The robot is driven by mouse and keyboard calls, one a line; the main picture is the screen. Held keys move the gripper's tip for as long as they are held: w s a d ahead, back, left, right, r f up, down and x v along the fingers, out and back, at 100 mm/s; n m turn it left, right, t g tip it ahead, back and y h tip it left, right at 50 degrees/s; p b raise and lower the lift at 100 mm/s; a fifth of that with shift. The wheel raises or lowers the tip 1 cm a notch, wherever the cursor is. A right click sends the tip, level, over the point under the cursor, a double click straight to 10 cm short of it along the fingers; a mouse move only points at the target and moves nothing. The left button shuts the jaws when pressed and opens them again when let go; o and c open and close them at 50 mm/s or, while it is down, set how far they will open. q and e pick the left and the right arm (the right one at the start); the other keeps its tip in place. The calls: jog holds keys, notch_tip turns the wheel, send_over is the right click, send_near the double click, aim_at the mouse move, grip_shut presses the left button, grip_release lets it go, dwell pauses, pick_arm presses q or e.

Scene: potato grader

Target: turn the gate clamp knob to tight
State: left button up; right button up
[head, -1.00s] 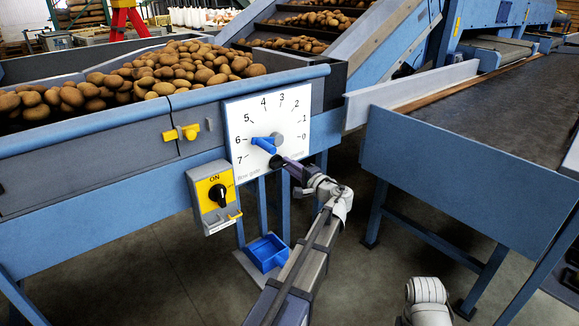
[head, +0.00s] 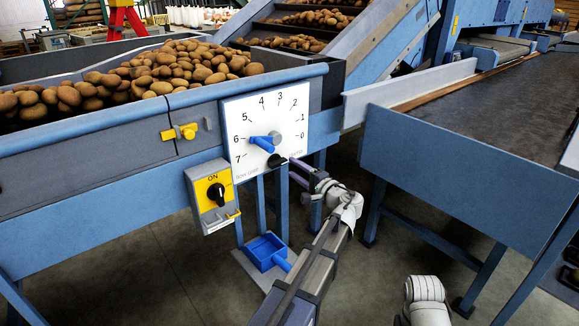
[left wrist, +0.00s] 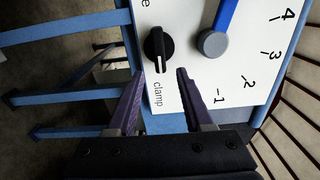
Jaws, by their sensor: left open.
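The black clamp knob (head: 275,160) sits at the bottom edge of the white dial plate (head: 240,110). In the left wrist view the knob (left wrist: 158,50) stands beside the word "clamp", with its grip bar running up and down the picture. My left gripper (head: 296,164) is just right of the knob in the head view. In the left wrist view its purple fingers (left wrist: 160,74) are open, with the knob ahead of the gap and apart from them. The blue gate lever (head: 262,142) points toward 6. My right gripper is out of view.
A grey switch box (head: 208,220) with a yellow plate and black ON switch hangs left below the dial. A blue tray (head: 255,255) is low beneath. A yellow latch (head: 188,131) is on the potato bin wall. A blue-sided conveyor (head: 450,170) stands right, with a floor gap between.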

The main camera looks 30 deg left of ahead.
pick_arm(q)
jog(key=shift+v, duration=1.95)
jog(key=s+d+f+n+g+h, duration=0.1)
jog(key=s+d+f+g+h, duration=0.2)
jog(key=s+d+f+h, duration=0.85)
jog(key=s+d+f+g+h, duration=0.35)
jog(key=s+d+f, duration=0.65)
jog(key=s+d, duration=0.45)
notch_tip(320, 180, up, 32)
jog(key=d+p, duration=0.2)
jog(key=p, duration=3)
jog(key=shift+w+g, duration=0.15)
jog(key=shift+g, duration=0.1)
jog(key=shift+a, duration=0.15)
